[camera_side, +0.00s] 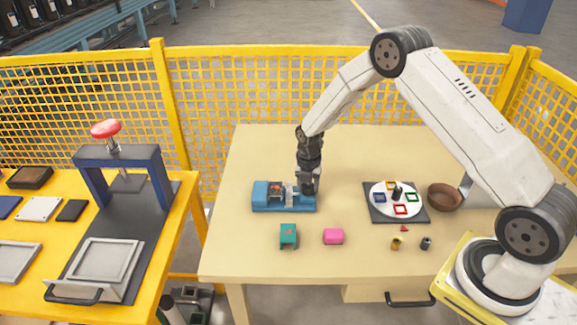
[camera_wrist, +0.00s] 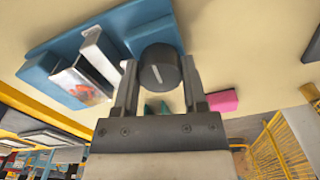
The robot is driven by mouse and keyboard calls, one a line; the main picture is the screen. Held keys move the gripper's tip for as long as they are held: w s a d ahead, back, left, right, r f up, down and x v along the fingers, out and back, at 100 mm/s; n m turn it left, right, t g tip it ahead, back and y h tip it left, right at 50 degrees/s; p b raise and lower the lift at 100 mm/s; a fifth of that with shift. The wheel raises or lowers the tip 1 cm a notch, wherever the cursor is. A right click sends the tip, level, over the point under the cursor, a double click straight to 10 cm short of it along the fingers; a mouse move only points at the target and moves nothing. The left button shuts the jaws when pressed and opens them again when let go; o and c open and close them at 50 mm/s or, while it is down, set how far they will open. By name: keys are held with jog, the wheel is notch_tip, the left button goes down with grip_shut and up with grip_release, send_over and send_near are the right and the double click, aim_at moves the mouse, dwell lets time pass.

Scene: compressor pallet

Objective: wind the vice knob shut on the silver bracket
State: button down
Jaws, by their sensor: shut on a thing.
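The blue vice (camera_side: 268,197) stands on the beige table below my arm; it also shows in the wrist view (camera_wrist: 60,45). Its dark round knob (camera_wrist: 160,67), with a pale line across its face, sits between my gripper's fingers. My gripper (camera_wrist: 160,80) is shut on this knob; in the side view my gripper (camera_side: 306,188) is at the right end of the vice. A silver bracket (camera_wrist: 80,82) with a reddish, picture-like face is in the vice, beside a pale jaw plate (camera_wrist: 101,55). I cannot tell whether the jaw touches the bracket.
A teal block (camera_side: 288,235) and a pink block (camera_side: 333,236) lie in front of the vice. A round white plate (camera_side: 385,204) with coloured frames and a brown bowl (camera_side: 444,197) are to the right. A yellow mesh fence (camera_side: 230,85) stands behind the table.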

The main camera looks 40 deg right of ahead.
jog(key=m, duration=1.6)
jog(key=shift+r+m, duration=0.1)
jog(key=shift+m, duration=0.3)
jog(key=m, duration=2.2)
jog(key=shift+m, duration=0.4)
jog(key=m, duration=0.6)
